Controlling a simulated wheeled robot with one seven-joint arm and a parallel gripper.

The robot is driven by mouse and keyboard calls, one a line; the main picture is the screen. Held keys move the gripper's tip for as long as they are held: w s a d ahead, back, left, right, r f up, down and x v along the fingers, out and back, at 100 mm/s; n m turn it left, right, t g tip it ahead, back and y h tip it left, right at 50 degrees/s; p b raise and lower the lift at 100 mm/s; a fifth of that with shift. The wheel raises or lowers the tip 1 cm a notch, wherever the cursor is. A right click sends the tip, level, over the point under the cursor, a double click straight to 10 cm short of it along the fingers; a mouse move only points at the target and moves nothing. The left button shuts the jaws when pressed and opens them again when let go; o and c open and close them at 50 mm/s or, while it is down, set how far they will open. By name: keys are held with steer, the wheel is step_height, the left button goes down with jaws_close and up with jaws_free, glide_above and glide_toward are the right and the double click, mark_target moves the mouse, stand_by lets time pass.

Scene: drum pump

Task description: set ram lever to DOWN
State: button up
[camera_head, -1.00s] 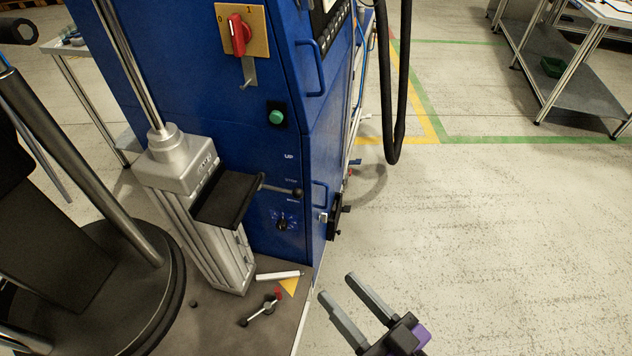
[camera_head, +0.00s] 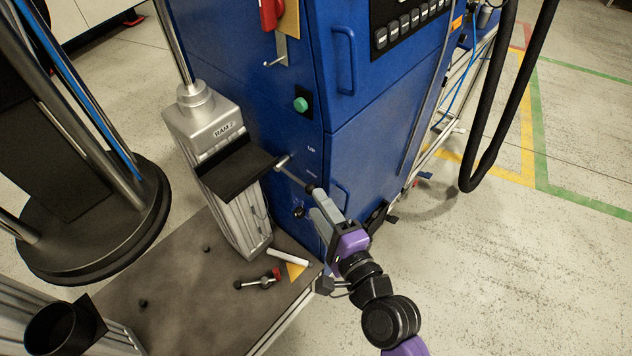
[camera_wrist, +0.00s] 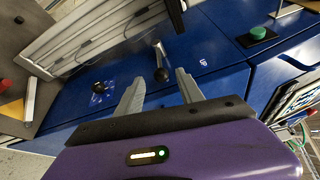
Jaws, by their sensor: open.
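The ram lever (camera_head: 293,176) is a thin metal rod with a dark ball knob on the front of the blue cabinet. It points toward the right, near the middle label and below the UP label. Its knob also shows in the wrist view (camera_wrist: 161,75). My gripper (camera_head: 318,203) is open at the knob. In the wrist view my two fingertips (camera_wrist: 158,88) stand on either side, with the knob between and slightly beyond them. I cannot tell whether they touch it. The lowest label is not readable behind my gripper.
The ram column (camera_head: 205,121) with a black shelf (camera_head: 238,170) stands just left of the lever. A rotary knob (camera_wrist: 100,86) sits below the lever and a green button (camera_head: 301,104) above it. A black hose (camera_head: 487,150) hangs at right.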

mark_target(305, 184)
steer(key=x, duration=0.7)
steer(key=shift+w+a, duration=0.1)
steer(key=shift+w, duration=0.15)
steer(key=shift+c, duration=0.3)
jaws_close()
stand_by(0.9)
